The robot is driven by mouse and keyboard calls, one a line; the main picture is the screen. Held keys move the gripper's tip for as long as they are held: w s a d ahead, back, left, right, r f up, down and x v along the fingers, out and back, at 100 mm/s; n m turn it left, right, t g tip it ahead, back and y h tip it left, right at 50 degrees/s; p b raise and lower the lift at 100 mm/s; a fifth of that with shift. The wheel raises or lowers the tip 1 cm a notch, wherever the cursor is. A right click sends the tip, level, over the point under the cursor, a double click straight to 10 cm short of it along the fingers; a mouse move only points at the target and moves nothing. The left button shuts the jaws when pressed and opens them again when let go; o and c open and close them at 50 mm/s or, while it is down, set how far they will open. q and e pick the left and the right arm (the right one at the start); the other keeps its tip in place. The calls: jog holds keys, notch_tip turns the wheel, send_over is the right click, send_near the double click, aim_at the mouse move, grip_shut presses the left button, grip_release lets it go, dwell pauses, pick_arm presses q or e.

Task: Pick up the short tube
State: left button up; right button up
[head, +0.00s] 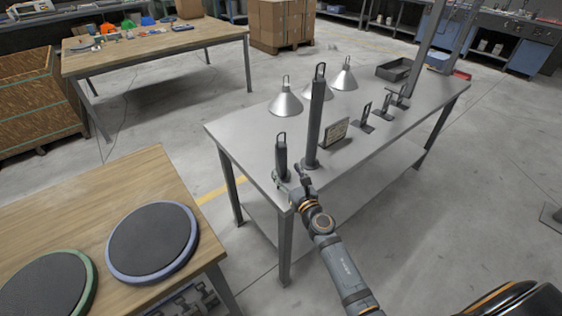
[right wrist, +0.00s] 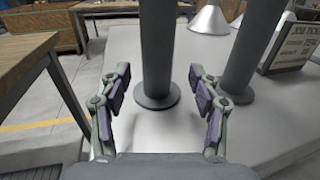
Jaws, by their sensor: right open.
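The short tube (head: 281,158) is dark grey with a loop on top and stands upright near the steel table's near left corner. The tall tube (head: 316,122) stands close to its right. My right gripper (head: 288,180) is low over the table corner, on the near side of the short tube. In the right wrist view the open gripper (right wrist: 158,85) has one finger on each side of the short tube (right wrist: 160,45), with clear gaps; its round foot shows and its top is cut off. The tall tube (right wrist: 252,45) is just beyond the right finger. My left gripper is not in view.
The steel table (head: 238,128) also holds cone hoods (head: 286,102), a sign (head: 334,133), several small stands (head: 366,120) and a dark tray (head: 394,69). A wooden table (head: 122,195) with round pads stands at the lower left.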

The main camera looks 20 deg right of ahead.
aim_at(283, 164)
jog(key=shift+w+a+r+p, duration=0.15)
jog(key=shift+w+r+p, duration=0.25)
jog(key=shift+w, duration=0.2)
jog(key=shift+w+a+r+p, duration=0.15)
jog(key=shift+w+r+p, duration=0.1)
jog(key=shift+w+r, duration=0.3)
jog(key=w, duration=0.3)
jog(key=shift+a+f+b, duration=0.15)
jog(key=shift+f+b, duration=0.15)
jog(key=shift+f, duration=0.05)
jog(key=shift+s+r, duration=0.1)
jog(key=shift+s, duration=0.05)
jog(key=shift+c, duration=1.1)
grip_shut()
